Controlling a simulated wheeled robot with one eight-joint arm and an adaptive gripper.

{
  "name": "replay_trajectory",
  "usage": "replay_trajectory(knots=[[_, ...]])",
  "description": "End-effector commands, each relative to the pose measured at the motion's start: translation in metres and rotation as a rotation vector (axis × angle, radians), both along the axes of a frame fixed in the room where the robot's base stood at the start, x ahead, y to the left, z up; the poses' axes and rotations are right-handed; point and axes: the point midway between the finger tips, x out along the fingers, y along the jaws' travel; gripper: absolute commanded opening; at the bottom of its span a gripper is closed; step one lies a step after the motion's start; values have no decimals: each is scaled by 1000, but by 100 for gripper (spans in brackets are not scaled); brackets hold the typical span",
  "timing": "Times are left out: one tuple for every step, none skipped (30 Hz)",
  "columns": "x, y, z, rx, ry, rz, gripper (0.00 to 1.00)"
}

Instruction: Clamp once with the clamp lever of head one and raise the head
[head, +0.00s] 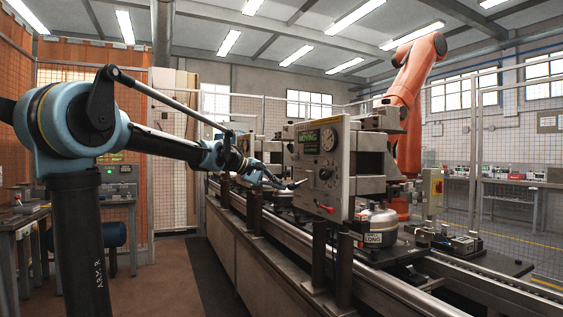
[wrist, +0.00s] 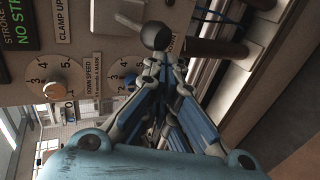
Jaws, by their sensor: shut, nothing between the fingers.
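In the wrist view the panel (wrist: 105,55) shows a "CLAMP UP" label and an orange-brown down-speed dial (wrist: 68,80). A dark ball knob (wrist: 155,37), apparently the clamp lever's end, stands just beyond my fingertips. My gripper (head: 300,184) is shut and empty, close before the panel's lower left. It also fills the wrist view's middle (wrist: 163,70).
A silver compressor (head: 380,222) labelled "LONG" sits on the conveyor (head: 390,285) right of the panel. Dark posts (head: 319,255) stand along the conveyor's near edge. An orange robot arm (head: 408,90) is behind. The floor (head: 165,285) left of the conveyor is clear.

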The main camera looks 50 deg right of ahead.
Motion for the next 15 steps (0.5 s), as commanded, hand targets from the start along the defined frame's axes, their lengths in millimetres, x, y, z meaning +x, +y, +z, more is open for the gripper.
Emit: replay_trajectory(knots=[[-2,0,0,1,2,-4,0],[-3,0,0,1,2,-4,0],[-3,0,0,1,2,-4,0],[-3,0,0,1,2,-4,0],[-3,0,1,1,2,-4,0],[-3,0,1,1,2,-4,0],[-3,0,2,1,2,-5,0],[-3,0,2,1,2,-5,0],[-3,0,4,1,2,-6,0],[-3,0,5,1,2,-5,0],[-3,0,6,1,2,-5,0],[-3,0,7,1,2,-5,0],[-3,0,9,1,2,-5,0],[-3,0,10,1,2,-5,0],[-3,0,12,1,2,-5,0]])
